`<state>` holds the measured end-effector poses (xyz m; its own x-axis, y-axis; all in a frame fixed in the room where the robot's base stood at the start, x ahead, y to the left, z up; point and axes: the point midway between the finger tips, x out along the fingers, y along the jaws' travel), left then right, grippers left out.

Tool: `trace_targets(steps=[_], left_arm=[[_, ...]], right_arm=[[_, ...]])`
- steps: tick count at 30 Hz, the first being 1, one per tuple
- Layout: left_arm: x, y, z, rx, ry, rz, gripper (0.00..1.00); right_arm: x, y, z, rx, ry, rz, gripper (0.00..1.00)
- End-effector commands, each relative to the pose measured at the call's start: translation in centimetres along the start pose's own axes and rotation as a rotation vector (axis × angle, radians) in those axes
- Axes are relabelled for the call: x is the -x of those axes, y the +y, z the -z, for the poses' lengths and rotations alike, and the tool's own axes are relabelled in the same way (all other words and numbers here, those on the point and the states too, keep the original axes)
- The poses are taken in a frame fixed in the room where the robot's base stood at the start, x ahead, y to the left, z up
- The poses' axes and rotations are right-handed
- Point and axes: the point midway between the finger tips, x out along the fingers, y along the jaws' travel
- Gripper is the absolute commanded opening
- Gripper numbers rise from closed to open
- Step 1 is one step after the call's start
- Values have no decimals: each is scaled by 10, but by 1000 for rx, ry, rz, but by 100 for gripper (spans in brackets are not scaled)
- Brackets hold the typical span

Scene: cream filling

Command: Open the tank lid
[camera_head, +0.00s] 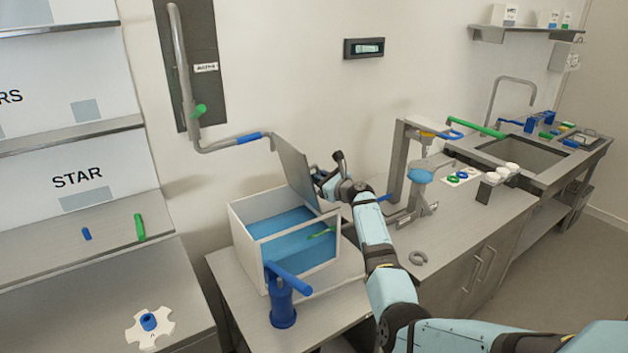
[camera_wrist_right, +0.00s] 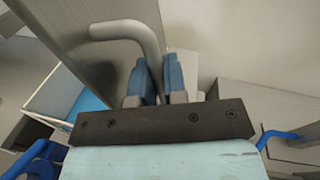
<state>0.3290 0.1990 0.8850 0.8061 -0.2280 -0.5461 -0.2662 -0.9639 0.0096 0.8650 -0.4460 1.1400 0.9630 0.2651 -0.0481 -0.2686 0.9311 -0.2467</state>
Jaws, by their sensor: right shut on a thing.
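The tank (camera_head: 250,262) is a white open-topped box with blue liquid inside, on the counter in the head view. Its grey lid (camera_head: 296,172) stands raised and steeply tilted along the tank's right side, so the top is uncovered. In the right wrist view the lid (camera_wrist_right: 75,25) is a grey panel at the upper left. My right gripper (camera_head: 325,184) is at the right face of the lid. Its blue fingers (camera_wrist_right: 158,82) are shut on the lid's curved grey handle (camera_wrist_right: 130,30). My left gripper is out of view.
A blue pump (camera_head: 283,303) stands in front of the tank. A wall pipe with a blue grip (camera_head: 249,138) reaches over behind it. A grey stand (camera_head: 399,165) and a grey ring (camera_head: 418,258) are on the right counter.

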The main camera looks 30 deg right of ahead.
Motion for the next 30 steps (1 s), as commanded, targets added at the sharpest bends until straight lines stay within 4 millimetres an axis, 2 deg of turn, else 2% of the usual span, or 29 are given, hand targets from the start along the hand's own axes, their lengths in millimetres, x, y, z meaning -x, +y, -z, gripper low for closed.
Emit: trace_targets(steps=[8, 22, 23, 25, 30], left_arm=[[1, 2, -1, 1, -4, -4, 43], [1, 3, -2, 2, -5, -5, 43], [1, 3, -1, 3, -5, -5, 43], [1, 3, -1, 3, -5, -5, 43], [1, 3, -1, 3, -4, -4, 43]], right_arm=[[2, -9, 2, -72, -15, 1, 0], [2, -10, 3, -82, -17, 1, 0], [2, -10, 3, -82, -17, 1, 19], [2, -10, 3, -82, -17, 1, 35], [2, -9, 4, -82, -17, 1, 37]])
